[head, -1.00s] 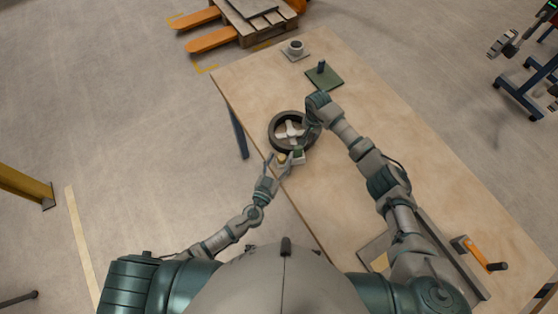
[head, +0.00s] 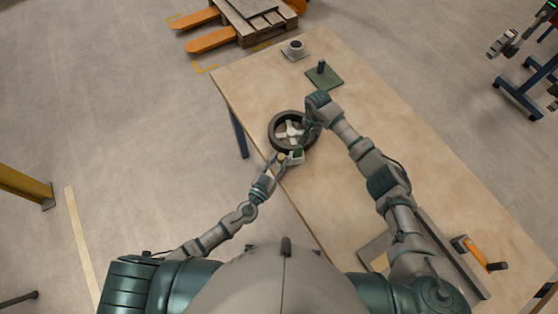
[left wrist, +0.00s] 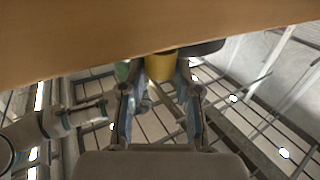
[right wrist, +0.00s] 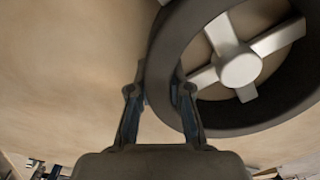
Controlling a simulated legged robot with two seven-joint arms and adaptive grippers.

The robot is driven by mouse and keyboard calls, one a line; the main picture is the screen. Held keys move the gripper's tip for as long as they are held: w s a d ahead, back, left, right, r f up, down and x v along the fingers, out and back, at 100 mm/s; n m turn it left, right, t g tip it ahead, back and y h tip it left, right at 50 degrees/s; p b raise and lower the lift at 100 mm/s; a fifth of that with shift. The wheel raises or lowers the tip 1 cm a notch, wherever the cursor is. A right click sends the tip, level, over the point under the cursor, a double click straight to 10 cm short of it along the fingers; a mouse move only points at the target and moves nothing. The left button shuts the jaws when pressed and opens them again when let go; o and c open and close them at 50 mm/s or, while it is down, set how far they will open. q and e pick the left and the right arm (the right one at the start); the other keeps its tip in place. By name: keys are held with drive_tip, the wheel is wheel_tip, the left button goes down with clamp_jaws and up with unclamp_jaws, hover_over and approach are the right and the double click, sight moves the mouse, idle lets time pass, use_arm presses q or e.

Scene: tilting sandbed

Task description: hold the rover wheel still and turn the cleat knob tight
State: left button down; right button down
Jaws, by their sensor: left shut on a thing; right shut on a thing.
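The dark rover wheel (head: 273,139) with its pale cross-shaped spokes lies on the table near its left edge. It also shows in the right wrist view (right wrist: 160,65). My right gripper (head: 309,128) is shut on the wheel's rim, with one finger on each side of the rim wall in the right wrist view (right wrist: 161,92). The yellow cleat knob (left wrist: 160,67) sits between the fingers of my left gripper (left wrist: 158,82), which is shut on it at the table's edge. In the head view the knob (head: 281,157) is small and partly hidden by the fingers.
A small white and green block (head: 297,157) is close beside the knob. A green plate with a post (head: 324,77) and a grey cup-like part on a base (head: 294,50) stand farther back on the table (head: 420,160). An orange-handled item (head: 475,252) is at right.

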use_arm(q)
drive_tip(key=m+g+h, duration=0.1)
drive_tip(key=m+h, duration=0.1)
drive_tip(key=m+g+h, duration=0.1)
drive_tip(key=h, duration=0.1)
drive_tip(key=shift+w+a+r+g, duration=0.2)
drive_tip(key=shift+w+a+g, duration=0.05)
drive_tip(key=shift+w+g, duration=0.1)
drive_tip(key=shift+w+a+m+g+h, duration=0.1)
drive_tip(key=shift+a+m+g+h, duration=0.05)
drive_tip(key=shift+m+g+h, duration=1.3)
drive_tip(key=shift+f+h, duration=0.1)
drive_tip(key=shift+h, duration=0.15)
drive_tip(key=shift+a+m+g, duration=0.15)
drive_tip(key=shift+m+g, duration=0.1)
drive_tip(key=shift+g, duration=0.15)
drive_tip(key=c, duration=0.8)
unclamp_jaws()
drive_tip(key=shift+f, duration=0.1)
drive_tip(key=v, duration=1.2)
